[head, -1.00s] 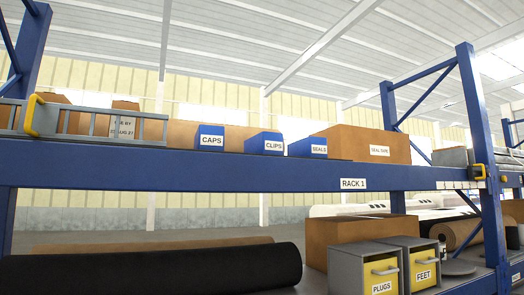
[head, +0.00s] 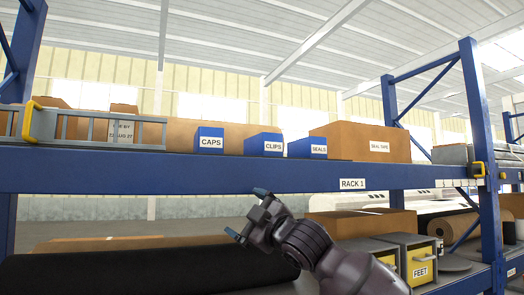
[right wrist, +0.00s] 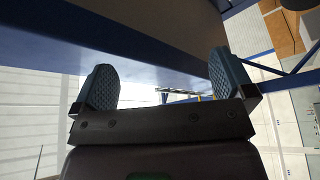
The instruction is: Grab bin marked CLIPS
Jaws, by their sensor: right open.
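The blue bin marked CLIPS (head: 264,144) stands on the upper shelf in the head view, between the blue CAPS bin (head: 209,140) and the blue SEALS bin (head: 308,148). My right gripper (head: 247,216) is open and empty, below the front beam of that shelf and below the CLIPS bin. In the right wrist view its two fingers (right wrist: 162,88) are spread apart with nothing between them, and the bin is not seen there. My left gripper is not in view.
The blue beam (head: 130,174) labelled RACK 1 runs between my right gripper and the bins. A cardboard SEAL TAPE box (head: 345,143) stands right of the bins. A grey ladder (head: 90,130) lies at the left. A black roll (head: 150,270) and the FEET bin (head: 420,270) are on the lower level.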

